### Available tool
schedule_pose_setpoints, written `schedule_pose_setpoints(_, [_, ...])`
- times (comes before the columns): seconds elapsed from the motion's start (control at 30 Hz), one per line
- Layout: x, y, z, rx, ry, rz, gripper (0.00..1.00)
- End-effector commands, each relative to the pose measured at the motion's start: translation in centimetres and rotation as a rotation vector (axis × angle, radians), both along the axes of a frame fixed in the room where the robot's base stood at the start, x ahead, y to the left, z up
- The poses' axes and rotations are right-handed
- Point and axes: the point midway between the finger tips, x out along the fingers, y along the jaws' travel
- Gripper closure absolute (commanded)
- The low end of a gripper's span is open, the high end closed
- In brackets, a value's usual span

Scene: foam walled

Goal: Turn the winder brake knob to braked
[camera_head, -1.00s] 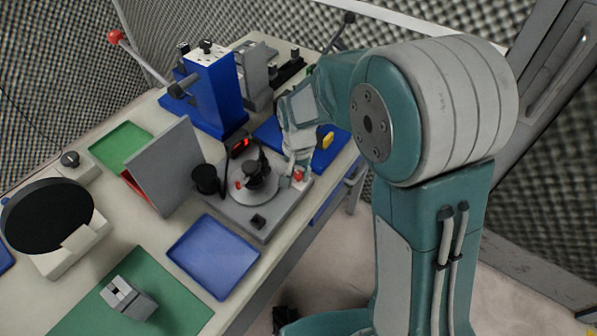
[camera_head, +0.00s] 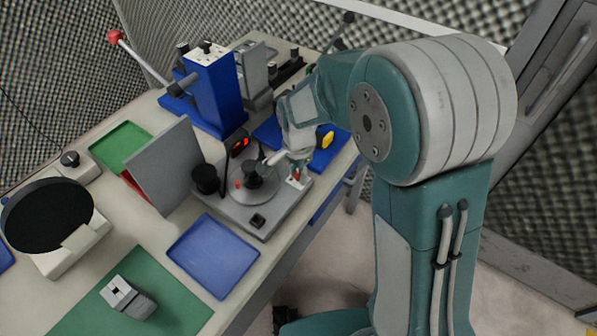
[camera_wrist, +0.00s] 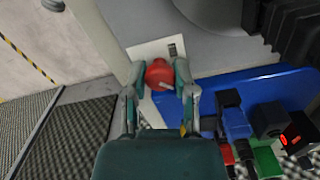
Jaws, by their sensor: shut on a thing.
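The red winder brake knob (camera_wrist: 159,73) sits on a pale plate (camera_wrist: 150,50) at the edge of the grey winder base. A light pointer mark shows on its lower right. My gripper (camera_wrist: 160,70) has one finger on each side of the knob and is shut on it. In the head view my gripper (camera_head: 294,172) is at the right corner of the winder (camera_head: 235,200). Only a small red part of the knob shows there, partly hidden by the fingers.
A blue tray (camera_head: 213,256) lies in front of the winder. A grey upright panel (camera_head: 163,165) and a black spool (camera_head: 205,179) stand to its left. A red-lit display (camera_head: 239,144) stands behind it. Another blue tray (camera_head: 268,131) lies behind my gripper.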

Motion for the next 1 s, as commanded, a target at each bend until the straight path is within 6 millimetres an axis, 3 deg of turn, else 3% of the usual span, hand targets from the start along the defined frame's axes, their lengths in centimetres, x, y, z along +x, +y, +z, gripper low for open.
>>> schedule_pose_setpoints(0.4, [-0.3, 0.1, -0.2, 0.000, 0.009, -0.007, 1.00])
schedule_pose_setpoints(0.43, [-0.3, 0.1, -0.2, 0.000, 0.009, -0.007, 0.60])
schedule_pose_setpoints(0.5, [-0.2, 0.1, -0.2, 0.000, 0.008, -0.007, 0.29])
schedule_pose_setpoints(0.87, [0.0, 0.0, 0.0, 0.001, 0.002, -0.007, 0.29])
schedule_pose_setpoints(1.0, [0.1, 0.0, 0.9, 0.002, -0.002, -0.006, 0.29])
